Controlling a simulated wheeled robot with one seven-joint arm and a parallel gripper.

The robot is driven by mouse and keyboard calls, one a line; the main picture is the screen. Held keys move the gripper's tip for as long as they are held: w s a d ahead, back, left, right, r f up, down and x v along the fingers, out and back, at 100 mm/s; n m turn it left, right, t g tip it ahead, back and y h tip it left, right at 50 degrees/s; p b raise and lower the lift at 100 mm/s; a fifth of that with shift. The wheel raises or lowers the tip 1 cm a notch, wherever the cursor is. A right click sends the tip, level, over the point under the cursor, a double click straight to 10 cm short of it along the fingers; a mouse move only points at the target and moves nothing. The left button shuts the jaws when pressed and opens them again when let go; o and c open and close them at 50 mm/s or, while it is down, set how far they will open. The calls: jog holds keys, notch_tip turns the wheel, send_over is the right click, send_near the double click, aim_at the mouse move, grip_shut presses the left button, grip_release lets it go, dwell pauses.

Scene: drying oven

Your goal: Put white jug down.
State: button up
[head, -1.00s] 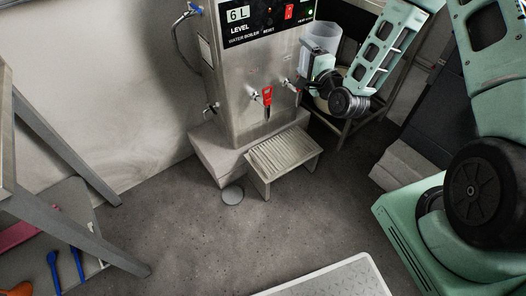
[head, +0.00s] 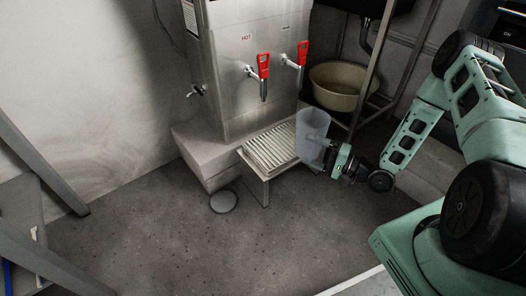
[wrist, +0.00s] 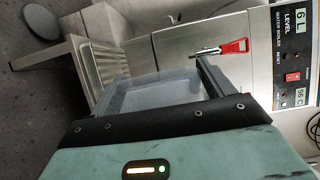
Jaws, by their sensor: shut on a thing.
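The white jug (head: 313,136) is translucent and upright in the head view. It is beside the right end of the slatted drip tray stand (head: 249,162) in front of the water boiler; I cannot tell whether it touches the stand. My gripper (head: 333,158) is shut on the jug from the right. In the wrist view the jug (wrist: 160,92) shows between the two fingers of my gripper (wrist: 162,84), with much of it hidden by the gripper body.
The steel water boiler (head: 235,75) with red-handled taps (head: 263,66) stands behind on a pale plinth (head: 196,150). A beige basin (head: 345,85) sits on a rack at the back right.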

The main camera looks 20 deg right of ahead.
jog(key=shift+w+a+f, duration=0.2)
jog(key=shift+a+f, duration=0.1)
jog(key=f+b+x, duration=0.1)
jog(key=b+x, duration=0.2)
jog(key=x, duration=0.2)
jog(key=f+b+x, duration=0.1)
jog(key=b+x, duration=0.2)
jog(key=x, duration=0.3)
jog(key=f+b+x, duration=0.1)
jog(key=b+x, duration=0.3)
jog(key=x, duration=0.2)
jog(key=shift+a+f, duration=0.1)
